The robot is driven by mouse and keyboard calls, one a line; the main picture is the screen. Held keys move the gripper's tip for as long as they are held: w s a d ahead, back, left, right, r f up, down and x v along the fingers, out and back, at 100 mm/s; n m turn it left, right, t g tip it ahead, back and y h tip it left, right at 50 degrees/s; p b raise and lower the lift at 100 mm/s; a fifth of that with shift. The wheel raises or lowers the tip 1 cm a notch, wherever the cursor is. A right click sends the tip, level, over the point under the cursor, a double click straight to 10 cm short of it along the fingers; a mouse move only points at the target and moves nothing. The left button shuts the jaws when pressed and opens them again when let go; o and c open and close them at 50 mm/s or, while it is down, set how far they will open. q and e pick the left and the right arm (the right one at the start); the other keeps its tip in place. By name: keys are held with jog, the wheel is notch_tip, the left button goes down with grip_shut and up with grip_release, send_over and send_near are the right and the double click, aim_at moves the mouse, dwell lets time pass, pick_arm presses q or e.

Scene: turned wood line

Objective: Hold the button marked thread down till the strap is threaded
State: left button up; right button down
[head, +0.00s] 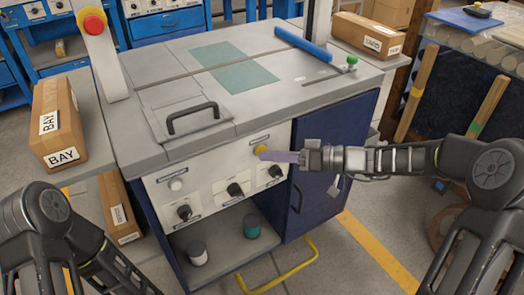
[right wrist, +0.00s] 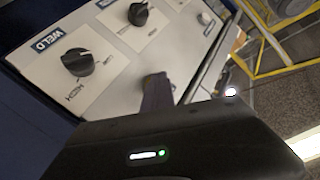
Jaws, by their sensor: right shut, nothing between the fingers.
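A yellow button (head: 261,149) sits at the top right of the machine's pale front panel (head: 217,192). The label above it is too small to read. My right gripper (head: 268,155) is shut and empty, its fingertips right at the button's lower right side; I cannot tell whether they press it. I cannot make out a strap. My left arm shows at the lower left, but its gripper is out of view.
A white button (head: 176,184) and several black knobs (head: 235,190) share the panel; one knob (right wrist: 80,62) is labelled WELD. A black handle (head: 193,117) and a blue bar (head: 303,44) lie on top. A red emergency button (head: 93,22) stands at left.

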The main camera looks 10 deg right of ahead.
dwell(0.5)
jog(key=shift+s+d+b, duration=0.3)
jog(key=shift+s+b, duration=0.15)
jog(key=shift+s, duration=0.3)
jog(key=shift+s+d+b, duration=0.2)
jog(key=shift+s+d, duration=0.1)
jog(key=shift+s, duration=0.5)
jog(key=shift+s+d+b, duration=0.25)
jog(key=shift+s+d, duration=0.1)
jog(key=shift+s, duration=0.4)
jog(key=shift+s+d+b, duration=0.2)
jog(key=shift+s+d, duration=0.1)
jog(key=shift+s, duration=0.5)
